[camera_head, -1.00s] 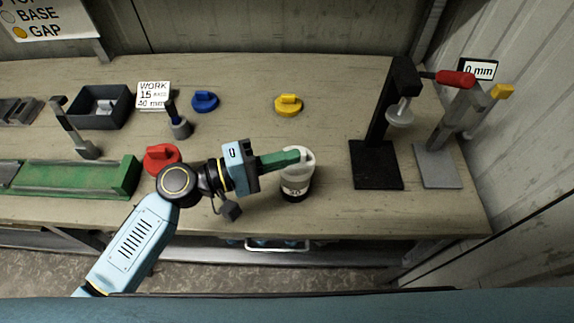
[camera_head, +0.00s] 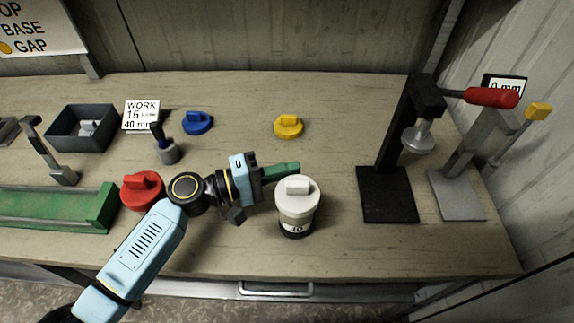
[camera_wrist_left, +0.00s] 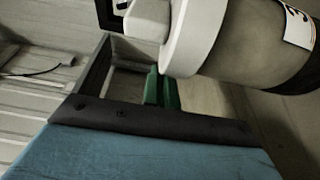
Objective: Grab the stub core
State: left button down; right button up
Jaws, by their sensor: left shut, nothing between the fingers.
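The stub core appears to be the short pale cylinder (camera_head: 296,212) with a white knobbed cap and a dark base. It stands upright on the bench in the head view. It also fills the upper right of the left wrist view (camera_wrist_left: 250,45), lying slanted in that picture, with part of its number label showing. My left gripper (camera_head: 292,167) has green fingers that are shut and empty, just behind the cap in the head view. In the left wrist view the fingers (camera_wrist_left: 160,92) are beside the cap rim; I cannot tell whether they touch. My right gripper is not in view.
A black press (camera_head: 390,192) with a red handle and a grey stand (camera_head: 458,195) are at the right. Red (camera_head: 142,190), blue (camera_head: 198,122) and yellow (camera_head: 289,126) caps lie on the bench (camera_head: 340,110). A dark tray (camera_head: 82,133) and green trough (camera_head: 60,208) are left.

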aim_at(292, 228)
pick_arm(q)
notch_tip(292, 228, down, 7)
jog(key=b, duration=0.4)
jog(key=shift+s+b, duration=0.1)
jog(key=shift+b, duration=0.2)
jog(key=shift+s+r+p, duration=0.15)
jog(key=shift+p, duration=0.2)
jog(key=shift+s, duration=0.45)
jog(key=shift+w, duration=0.1)
